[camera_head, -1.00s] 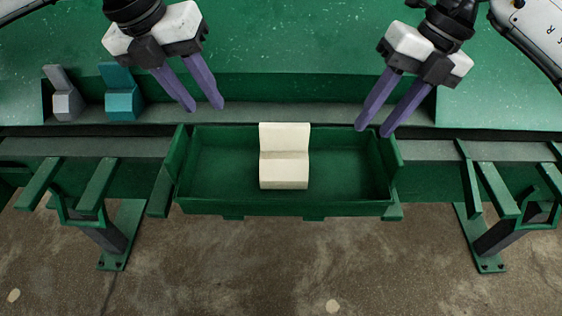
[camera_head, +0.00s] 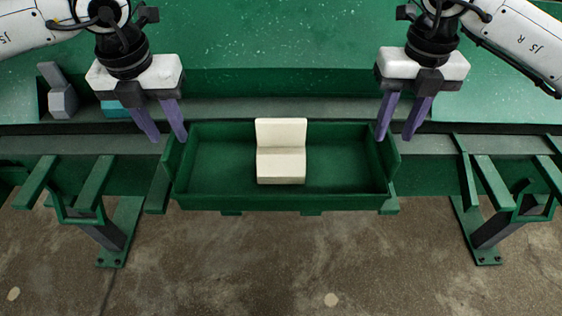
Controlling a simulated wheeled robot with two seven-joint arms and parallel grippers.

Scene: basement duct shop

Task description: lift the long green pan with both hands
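The long green pan (camera_head: 225,196) lies level in the middle of the head view, with a raised plate at each short end. A cream L-shaped block (camera_head: 280,166) sits inside it, near its middle. My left gripper (camera_head: 169,138) is open and empty, its purple fingers above and beside the pan's left end. My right gripper (camera_head: 393,138) is open and empty, its fingers at the pan's right end plate, one near its inner side and one outside. I cannot tell whether any finger touches the pan.
A green bench (camera_head: 290,50) with a ledge runs behind the pan. A grey block (camera_head: 61,98) and a teal block (camera_head: 113,108), partly hidden by my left gripper, stand on the ledge. Green brackets stand left (camera_head: 97,186) and right (camera_head: 497,186). Concrete floor shows in front.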

